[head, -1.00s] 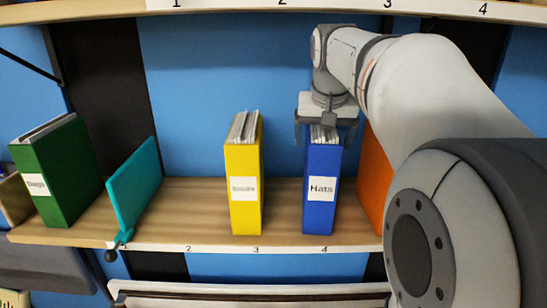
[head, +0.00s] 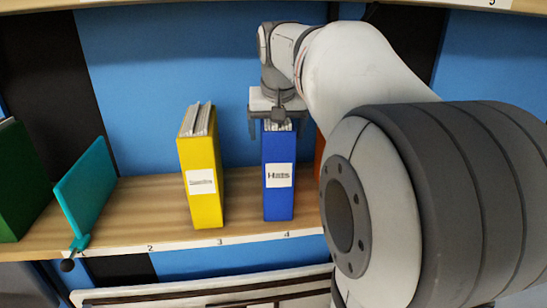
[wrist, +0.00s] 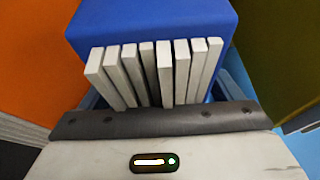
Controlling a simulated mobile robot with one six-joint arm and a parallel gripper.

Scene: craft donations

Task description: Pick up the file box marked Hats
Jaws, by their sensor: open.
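The blue file box marked Hats (head: 279,199) stands upright on the wooden shelf above the number 4, its white label facing me. In the wrist view the blue box (wrist: 150,22) shows with several pale folders (wrist: 158,75) sticking out of it. My gripper (head: 278,128) is open and points down at the top of this box, with one finger at each side of it. The finger tips are partly hidden in the wrist view, and I cannot tell whether they touch the box.
A yellow file box (head: 202,170) stands left of the blue one, with a gap between. A teal divider (head: 85,192) and a green box (head: 18,185) stand farther left. An orange box (wrist: 40,50) is close on the other side. An upper shelf (head: 190,4) runs above.

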